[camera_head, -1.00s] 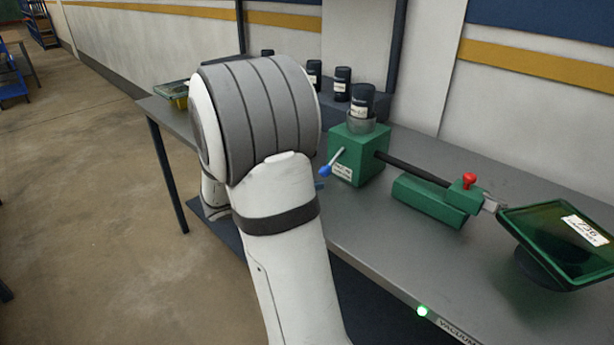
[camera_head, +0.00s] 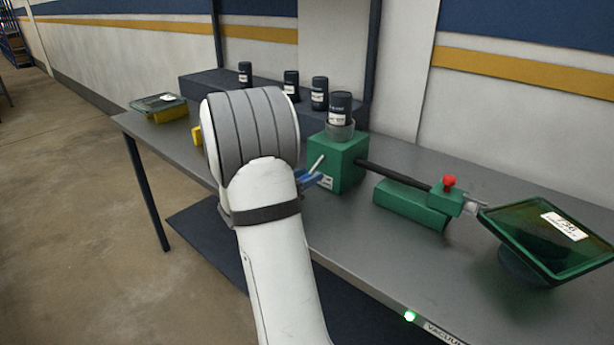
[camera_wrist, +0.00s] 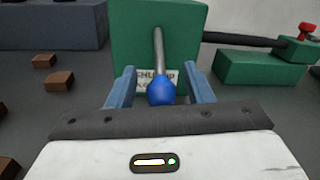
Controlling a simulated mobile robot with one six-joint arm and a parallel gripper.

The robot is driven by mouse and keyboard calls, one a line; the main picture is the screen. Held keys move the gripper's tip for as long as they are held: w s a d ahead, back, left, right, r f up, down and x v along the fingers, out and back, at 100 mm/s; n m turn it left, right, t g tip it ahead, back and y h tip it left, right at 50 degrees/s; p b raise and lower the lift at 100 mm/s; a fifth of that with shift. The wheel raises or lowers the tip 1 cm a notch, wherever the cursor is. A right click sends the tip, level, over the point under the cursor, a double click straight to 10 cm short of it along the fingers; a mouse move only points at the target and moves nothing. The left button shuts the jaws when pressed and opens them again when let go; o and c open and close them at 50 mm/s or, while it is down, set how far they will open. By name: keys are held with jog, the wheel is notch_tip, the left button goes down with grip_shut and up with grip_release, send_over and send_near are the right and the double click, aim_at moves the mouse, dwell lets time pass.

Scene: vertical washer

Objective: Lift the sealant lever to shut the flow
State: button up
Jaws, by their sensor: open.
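The sealant lever is a thin metal rod with a blue ball knob (camera_wrist: 161,92), fixed to the front of a green box (camera_head: 347,163). In the head view the rod (camera_head: 318,163) shows beside my gripper (camera_head: 318,180), and the knob is hidden behind it. In the wrist view my gripper (camera_wrist: 160,88) is open, with one blue finger on each side of the knob. A gap shows between the knob and each finger. The rod rises from the knob toward the box. A white label (camera_wrist: 147,79) on the box is partly covered by the lever.
A dark bottle (camera_head: 340,108) stands upside down on the box. A rod leads right to a green block (camera_head: 411,203) with a red knob (camera_head: 449,182), near a green tray (camera_head: 545,240). Several bottles stand on a dark shelf behind. Brown blocks (camera_wrist: 60,80) lie left of the box.

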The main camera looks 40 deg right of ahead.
grip_shut()
dwell(0.4)
